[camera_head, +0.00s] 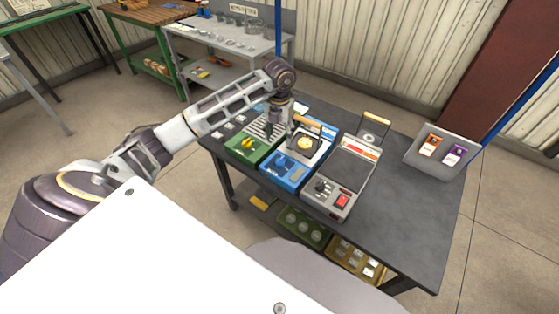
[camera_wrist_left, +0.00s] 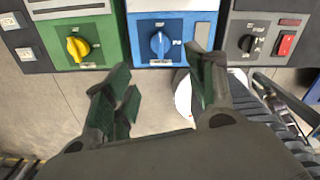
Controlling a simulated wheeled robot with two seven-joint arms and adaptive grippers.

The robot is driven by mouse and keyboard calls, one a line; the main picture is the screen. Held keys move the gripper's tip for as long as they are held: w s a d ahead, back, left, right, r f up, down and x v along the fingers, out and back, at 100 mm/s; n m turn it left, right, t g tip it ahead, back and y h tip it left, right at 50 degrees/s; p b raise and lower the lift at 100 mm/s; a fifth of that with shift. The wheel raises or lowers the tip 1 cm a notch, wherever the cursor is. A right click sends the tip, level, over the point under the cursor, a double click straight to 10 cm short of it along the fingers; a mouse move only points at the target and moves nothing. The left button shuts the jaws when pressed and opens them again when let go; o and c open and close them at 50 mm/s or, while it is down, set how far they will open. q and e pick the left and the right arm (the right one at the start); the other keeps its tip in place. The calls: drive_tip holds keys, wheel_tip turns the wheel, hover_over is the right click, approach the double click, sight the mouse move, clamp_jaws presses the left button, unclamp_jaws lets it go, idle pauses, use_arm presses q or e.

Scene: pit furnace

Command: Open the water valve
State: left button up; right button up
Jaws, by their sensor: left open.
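A blue knob (camera_wrist_left: 160,43) sits on the front panel of the blue unit (camera_wrist_left: 183,28), the middle of three units side by side. The blue unit also shows in the head view (camera_head: 270,178), with a round yellowish disc on its top. My left gripper (camera_wrist_left: 160,72) is open and empty. In the wrist view its two dark green fingers lie either side of the blue knob's line, with the knob between and beyond the tips. No contact with the knob shows. In the head view my left arm reaches in over the units and partly covers them. My right gripper is not in view.
Left of the blue unit is a green unit with a yellow knob (camera_wrist_left: 77,46). Right of it is a grey unit with a black knob (camera_wrist_left: 248,43) and a red switch (camera_wrist_left: 286,43). They stand on a dark table (camera_head: 420,190). A grey card stand (camera_head: 462,146) is at its right.

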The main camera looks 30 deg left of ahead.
sight(279, 160)
use_arm(q)
drive_tip(key=shift+f, duration=0.1)
drive_tip(key=shift+f, duration=6.85)
drive_tip(key=c, duration=1)
